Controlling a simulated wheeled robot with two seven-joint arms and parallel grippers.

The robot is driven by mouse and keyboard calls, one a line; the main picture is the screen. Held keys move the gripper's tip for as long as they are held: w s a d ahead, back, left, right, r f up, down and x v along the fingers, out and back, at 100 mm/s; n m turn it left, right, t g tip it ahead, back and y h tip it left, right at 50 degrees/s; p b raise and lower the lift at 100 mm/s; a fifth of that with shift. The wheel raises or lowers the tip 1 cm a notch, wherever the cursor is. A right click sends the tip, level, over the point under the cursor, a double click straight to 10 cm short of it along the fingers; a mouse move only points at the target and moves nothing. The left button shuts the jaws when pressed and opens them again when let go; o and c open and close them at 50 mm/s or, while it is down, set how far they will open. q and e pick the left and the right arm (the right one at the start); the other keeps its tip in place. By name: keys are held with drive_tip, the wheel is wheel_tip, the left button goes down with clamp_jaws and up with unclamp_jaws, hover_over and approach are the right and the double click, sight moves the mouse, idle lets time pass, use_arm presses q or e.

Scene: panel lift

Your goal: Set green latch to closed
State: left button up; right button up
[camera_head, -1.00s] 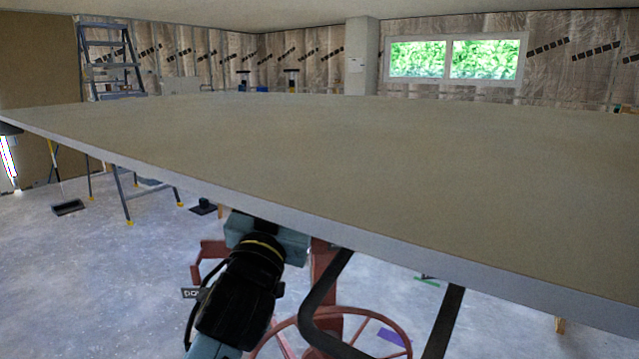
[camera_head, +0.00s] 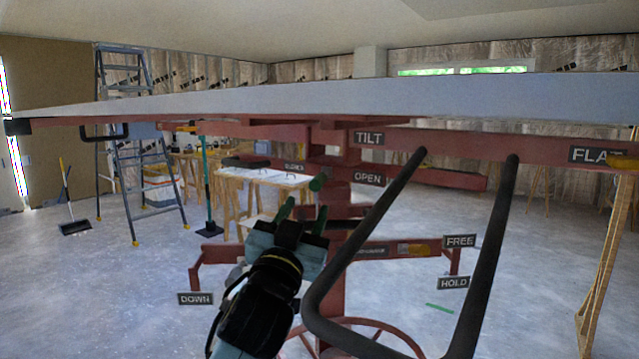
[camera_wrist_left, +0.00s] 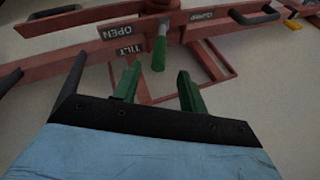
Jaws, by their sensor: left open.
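The green latch (camera_head: 319,182) is a short green handle on the red lift frame under the panel, beside the OPEN sign (camera_head: 368,179). In the left wrist view the green latch (camera_wrist_left: 159,54) hangs down ahead of my fingers, near the OPEN sign (camera_wrist_left: 115,32). My left gripper (camera_head: 303,212) is open, its two green fingers pointing up at the latch from just below. The left gripper also shows in the wrist view (camera_wrist_left: 159,78), with the latch in line with the gap between its fingertips. I cannot tell whether they touch. My right gripper is out of view.
The pale panel (camera_head: 400,100) lies wide above the frame. A bent black bar (camera_head: 370,230) rises right of my left gripper. TILT (camera_head: 369,138), FREE (camera_head: 460,241) and HOLD (camera_head: 453,283) signs mark the frame.

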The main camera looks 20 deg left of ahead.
sight(320, 180)
use_arm(q)
drive_tip(key=x, duration=1)
clamp_jaws()
